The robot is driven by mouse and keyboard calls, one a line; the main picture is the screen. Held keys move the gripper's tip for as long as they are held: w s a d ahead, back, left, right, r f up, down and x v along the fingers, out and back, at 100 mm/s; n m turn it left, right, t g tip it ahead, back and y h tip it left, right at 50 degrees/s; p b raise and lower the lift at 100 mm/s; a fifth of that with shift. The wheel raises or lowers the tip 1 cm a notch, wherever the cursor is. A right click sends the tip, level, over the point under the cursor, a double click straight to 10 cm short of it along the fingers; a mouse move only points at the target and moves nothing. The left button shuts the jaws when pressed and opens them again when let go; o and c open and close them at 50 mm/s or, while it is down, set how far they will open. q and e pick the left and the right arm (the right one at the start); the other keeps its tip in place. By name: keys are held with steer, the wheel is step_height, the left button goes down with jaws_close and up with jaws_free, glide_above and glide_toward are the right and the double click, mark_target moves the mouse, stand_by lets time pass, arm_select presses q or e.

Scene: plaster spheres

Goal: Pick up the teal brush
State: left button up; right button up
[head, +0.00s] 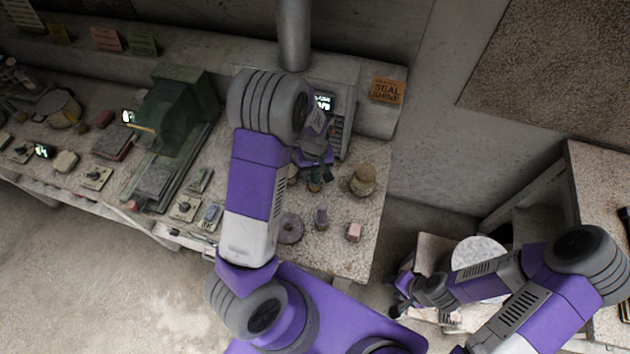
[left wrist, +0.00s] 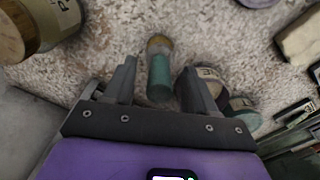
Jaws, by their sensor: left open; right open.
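The teal brush (left wrist: 160,72) stands on the speckled bench top in the left wrist view, with a tan end toward the top of the picture and a teal body. My left gripper (left wrist: 157,82) is open, with one finger on each side of the brush and gaps showing beside it. In the head view my left gripper (head: 316,168) is over the bench beside the grey machine; the brush is hard to pick out there. My right gripper (head: 402,298) is open and empty, low at the right near a small stand.
Close to the right finger are a labelled jar (left wrist: 208,82) and a teal-sided pot (left wrist: 241,108). A larger labelled jar (left wrist: 40,25) stands at upper left. A grey machine (head: 335,95) stands behind; a pink block (head: 354,232) and dark ring (head: 290,228) lie in front.

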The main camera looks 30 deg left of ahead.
arm_select(q)
steer(key=shift+f, duration=0.9)
steer(key=shift+c, duration=0.5)
jaws_close()
steer(key=shift+r, duration=0.1)
step_height(320, 180, up, 10)
steer(key=shift+p, duration=0.6)
